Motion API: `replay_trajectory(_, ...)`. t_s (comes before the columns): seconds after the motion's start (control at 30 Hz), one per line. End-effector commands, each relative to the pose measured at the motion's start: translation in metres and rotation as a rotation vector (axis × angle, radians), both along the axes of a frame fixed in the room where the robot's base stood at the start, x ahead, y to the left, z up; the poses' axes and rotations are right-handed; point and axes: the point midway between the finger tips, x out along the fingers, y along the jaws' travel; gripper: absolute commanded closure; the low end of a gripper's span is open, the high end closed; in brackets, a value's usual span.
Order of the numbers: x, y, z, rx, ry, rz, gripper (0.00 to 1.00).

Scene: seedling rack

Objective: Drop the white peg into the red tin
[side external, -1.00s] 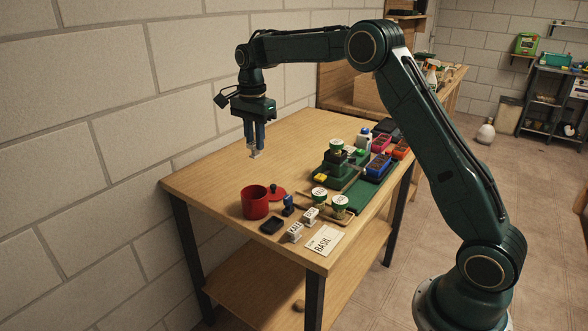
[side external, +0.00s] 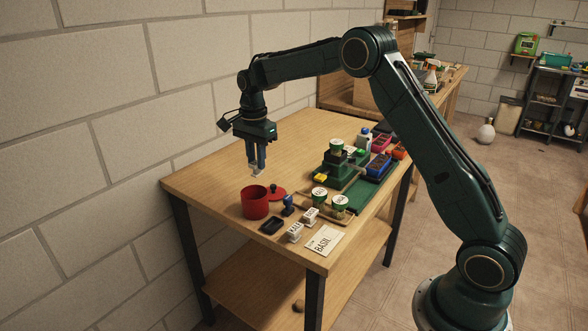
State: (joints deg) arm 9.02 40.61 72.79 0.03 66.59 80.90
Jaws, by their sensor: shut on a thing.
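The red tin (side external: 255,207) stands upright and open near the table's left front edge. My gripper (side external: 257,170) points down above the table, just above and slightly behind the tin's mouth in the picture. It is shut on the small white peg (side external: 256,174), which shows as a pale bit at the fingertips. The peg is small here, and its exact tilt is hard to tell. I cannot tell from this one view whether it is directly over the tin's opening.
A red lid (side external: 276,192) lies beside the tin. A blue-handled stamp (side external: 288,205), a black pad (side external: 271,226), white label blocks (side external: 295,231) and a BASIL card (side external: 325,240) lie in front. A green rack (side external: 344,172) stands at right. The table's back left is clear.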

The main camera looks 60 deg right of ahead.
Motion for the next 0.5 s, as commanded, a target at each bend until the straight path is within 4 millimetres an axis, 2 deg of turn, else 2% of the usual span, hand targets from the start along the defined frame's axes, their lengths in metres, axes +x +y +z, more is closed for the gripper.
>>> replay_trajectory(0.37, -0.0001, 0.0000, -0.0037, 0.000, 0.000, 0.000, 1.00)
replay_trajectory(0.4, -0.0001, 0.0000, -0.0037, 0.000, 0.000, 0.000, 0.73)
replay_trajectory(0.5, -0.0001, 0.0000, -0.0036, 0.000, 0.000, 0.000, 0.54)
